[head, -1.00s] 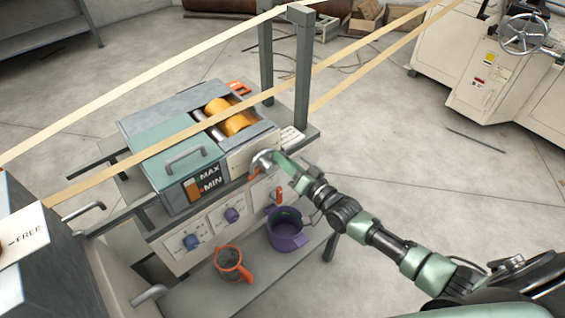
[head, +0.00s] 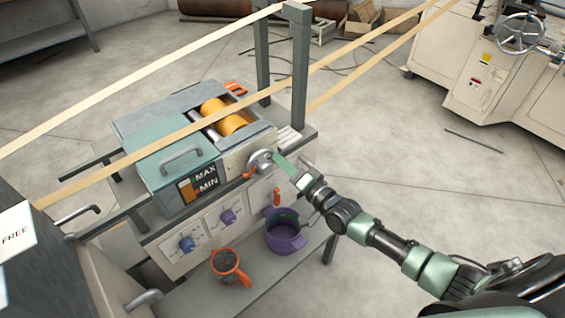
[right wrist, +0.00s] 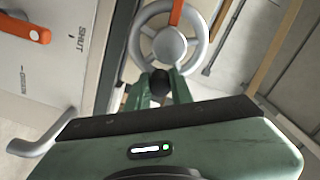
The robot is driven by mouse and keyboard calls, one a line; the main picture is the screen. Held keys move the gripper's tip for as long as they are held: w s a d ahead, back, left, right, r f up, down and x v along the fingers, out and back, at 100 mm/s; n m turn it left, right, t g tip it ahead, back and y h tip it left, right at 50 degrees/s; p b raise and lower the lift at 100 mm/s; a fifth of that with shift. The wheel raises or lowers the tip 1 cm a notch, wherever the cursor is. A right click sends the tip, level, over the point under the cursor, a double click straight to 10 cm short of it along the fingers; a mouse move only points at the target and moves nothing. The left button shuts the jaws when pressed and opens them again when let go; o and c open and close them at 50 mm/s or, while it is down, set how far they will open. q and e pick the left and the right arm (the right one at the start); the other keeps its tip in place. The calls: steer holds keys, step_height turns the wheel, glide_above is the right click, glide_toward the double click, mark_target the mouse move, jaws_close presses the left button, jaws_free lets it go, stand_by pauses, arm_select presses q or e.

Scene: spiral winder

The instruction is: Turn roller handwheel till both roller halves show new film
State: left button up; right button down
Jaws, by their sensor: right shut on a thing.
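The roller (head: 231,125) sits in the open well of the green and grey box (head: 165,165) and shows orange in two patches, with a pale strip crossing between them. The film's freshness cannot be told. The grey handwheel (head: 261,160) is on the box's front face. It also shows in the right wrist view (right wrist: 197,42), with an orange spoke mark (right wrist: 176,13). My right gripper (head: 275,160) is at its rim, shut on the dark handwheel knob (right wrist: 160,82). The gripper partly hides the wheel. My left gripper is not in view.
Below the handwheel are a purple pot (head: 284,238) and an orange-rimmed jug (head: 228,265) on a low shelf. Pale strips run diagonally over the box, past a grey post (head: 300,70). The floor at right is open.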

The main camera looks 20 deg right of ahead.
steer(key=shift+f, duration=0.15)
steer(key=c, duration=1.2)
jaws_free()
steer(key=shift+c, duration=0.2)
steer(key=shift+s, duration=0.1)
steer(key=v, duration=0.7)
steer(key=shift+s+d, duration=0.15)
steer(key=shift+s, duration=0.2)
